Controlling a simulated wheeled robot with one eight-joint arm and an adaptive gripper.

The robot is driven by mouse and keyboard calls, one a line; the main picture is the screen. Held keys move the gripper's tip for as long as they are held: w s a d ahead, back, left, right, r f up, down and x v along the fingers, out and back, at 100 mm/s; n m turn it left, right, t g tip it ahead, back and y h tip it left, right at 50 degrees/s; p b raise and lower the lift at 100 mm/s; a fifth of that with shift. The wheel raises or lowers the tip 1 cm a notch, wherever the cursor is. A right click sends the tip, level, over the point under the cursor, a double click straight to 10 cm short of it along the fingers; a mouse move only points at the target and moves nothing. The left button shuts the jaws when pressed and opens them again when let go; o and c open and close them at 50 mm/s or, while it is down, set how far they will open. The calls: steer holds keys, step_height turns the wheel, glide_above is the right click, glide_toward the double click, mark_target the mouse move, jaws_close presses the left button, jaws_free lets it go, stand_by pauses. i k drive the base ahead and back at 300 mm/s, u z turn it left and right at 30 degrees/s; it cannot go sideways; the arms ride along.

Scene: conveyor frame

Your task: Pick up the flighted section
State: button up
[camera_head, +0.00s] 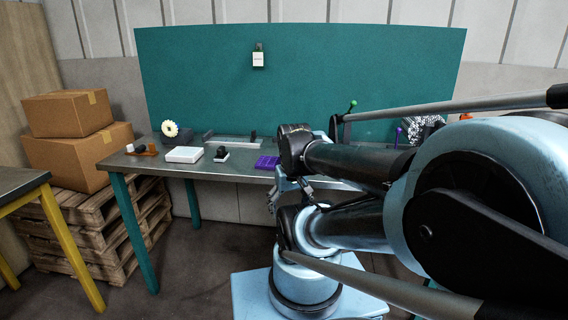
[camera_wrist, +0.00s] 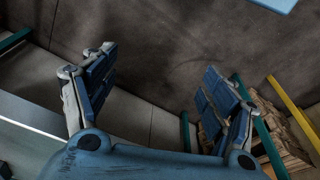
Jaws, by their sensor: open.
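A small purple ridged piece (camera_head: 266,162) lies on the workbench near its front edge, in the head view. It looks like the flighted section, but it is too small there to be certain. My gripper (camera_wrist: 158,72) is open and empty in the wrist view, its two blue-padded fingers wide apart over the floor. In the head view my gripper is partly hidden by my arm, in front of the bench and to the right of the purple piece, apart from it. The purple piece does not show in the wrist view.
The workbench (camera_head: 237,168) also holds a cream toothed wheel (camera_head: 170,129), a white box (camera_head: 184,154) and a black-and-white item (camera_head: 221,154). A teal panel (camera_head: 200,75) stands behind. Cardboard boxes (camera_head: 68,112) on pallets and a yellow-legged table (camera_head: 70,245) stand at left.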

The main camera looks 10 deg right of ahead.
mark_target(267, 162)
steer(key=u, duration=0.4)
steer(key=k, duration=1)
steer(key=u, duration=0.5)
steer(key=i, duration=0.6)
steer(key=u, duration=0.05)
